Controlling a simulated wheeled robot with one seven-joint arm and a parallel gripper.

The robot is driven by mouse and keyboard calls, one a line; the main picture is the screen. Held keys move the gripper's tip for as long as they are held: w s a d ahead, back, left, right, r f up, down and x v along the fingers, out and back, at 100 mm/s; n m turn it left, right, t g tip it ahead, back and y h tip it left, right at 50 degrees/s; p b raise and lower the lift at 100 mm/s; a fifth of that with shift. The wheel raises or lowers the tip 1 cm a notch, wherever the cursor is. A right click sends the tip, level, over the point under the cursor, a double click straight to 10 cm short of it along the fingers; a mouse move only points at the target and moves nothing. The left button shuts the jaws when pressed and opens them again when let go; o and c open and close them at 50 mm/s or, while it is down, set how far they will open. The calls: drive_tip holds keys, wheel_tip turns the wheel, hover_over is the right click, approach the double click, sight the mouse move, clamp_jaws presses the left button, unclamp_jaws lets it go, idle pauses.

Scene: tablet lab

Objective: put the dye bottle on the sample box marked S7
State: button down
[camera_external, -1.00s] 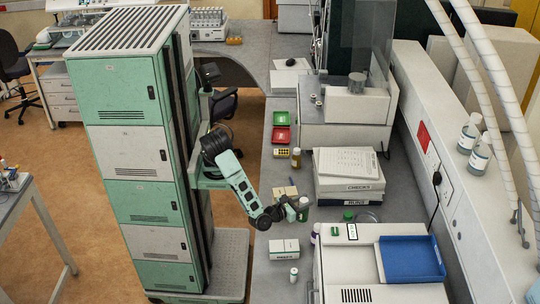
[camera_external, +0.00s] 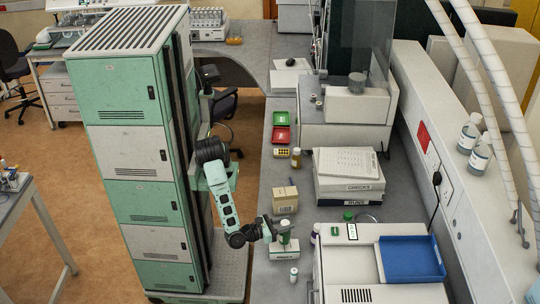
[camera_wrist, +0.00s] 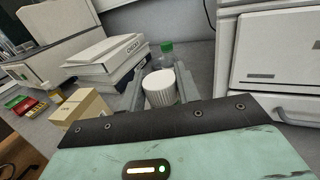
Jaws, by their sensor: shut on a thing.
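My gripper (camera_external: 277,229) is shut on a bottle with a white ribbed cap (camera_wrist: 160,89), which I take for the dye bottle. In the external view this bottle (camera_external: 285,237) looks upright, with a green part on its side. It is at a white box (camera_external: 284,252) with a green mark too small to read; I cannot tell whether it touches the box top. A tan box (camera_external: 285,200) stands farther back on the bench and shows left of the cap in the wrist view (camera_wrist: 83,107).
A small white-capped bottle (camera_external: 294,275) stands in front of the white box. A purple-marked bottle (camera_external: 314,234) is beside the large white machine (camera_external: 345,265). A green-capped bottle (camera_wrist: 167,48) stands behind. Stacked binders (camera_external: 348,175) and red and green trays (camera_external: 281,135) are farther back.

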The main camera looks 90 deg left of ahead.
drive_tip(key=shift+f, duration=1.35)
drive_tip(key=shift+f, duration=0.1)
drive_tip(key=c, duration=1)
unclamp_jaws()
drive_tip(key=b+v, duration=0.2)
drive_tip(key=v, duration=1)
